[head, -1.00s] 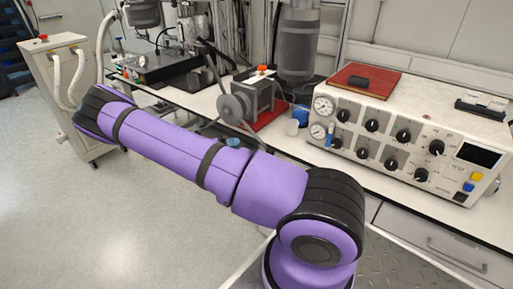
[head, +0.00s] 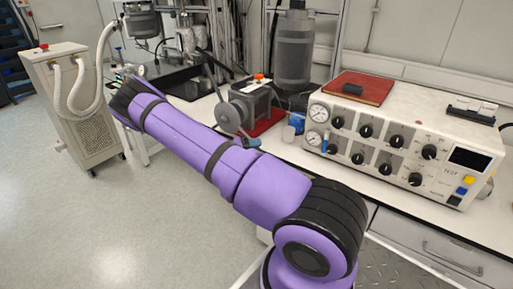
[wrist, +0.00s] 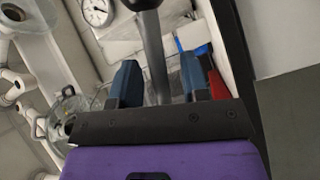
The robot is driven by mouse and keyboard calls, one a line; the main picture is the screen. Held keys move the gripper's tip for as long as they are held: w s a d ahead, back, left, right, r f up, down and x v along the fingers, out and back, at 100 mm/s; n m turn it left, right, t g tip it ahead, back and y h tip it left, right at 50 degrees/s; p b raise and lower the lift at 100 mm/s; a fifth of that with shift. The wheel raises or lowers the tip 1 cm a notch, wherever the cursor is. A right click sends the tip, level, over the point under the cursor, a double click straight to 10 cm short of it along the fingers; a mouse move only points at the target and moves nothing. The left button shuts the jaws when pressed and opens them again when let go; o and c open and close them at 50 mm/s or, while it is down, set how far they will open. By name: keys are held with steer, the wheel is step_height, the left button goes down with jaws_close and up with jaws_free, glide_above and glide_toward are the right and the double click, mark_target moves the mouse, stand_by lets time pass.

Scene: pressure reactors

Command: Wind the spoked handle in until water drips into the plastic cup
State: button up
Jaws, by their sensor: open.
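The spoked handle (head: 231,113) has a grey round hub with dark spokes reaching up and left. It stands on the near side of a grey block (head: 257,97) with an orange top, on a red mat (head: 268,123). A small clear cup (head: 288,134) stands right of it on the bench. In the wrist view my gripper (wrist: 160,80) is open, with two teal fingers. A grey rod (wrist: 153,42) with a dark end, apparently a spoke, runs between them. Contact cannot be told. In the head view my arm hides most of the gripper. Any dripping is too small to see.
A white control panel (head: 400,150) with gauges and black knobs stands right of the handle, a red book (head: 357,87) on top. A blue object (head: 297,121) sits behind the cup. A white cabinet with hoses (head: 85,105) stands at left. The floor at left is clear.

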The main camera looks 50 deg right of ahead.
steer(key=shift+s+d, duration=0.1)
steer(key=shift+d, duration=0.15)
jaws_close()
steer(key=w+f+m+t+y, duration=0.2)
steer(key=w+f+m, duration=0.1)
steer(key=f, duration=0.4)
steer(key=shift+w+a+f+m, duration=0.2)
steer(key=shift+w+f+m, duration=0.15)
steer(key=shift+w, duration=0.4)
jaws_free()
steer(key=v, duration=1.1)
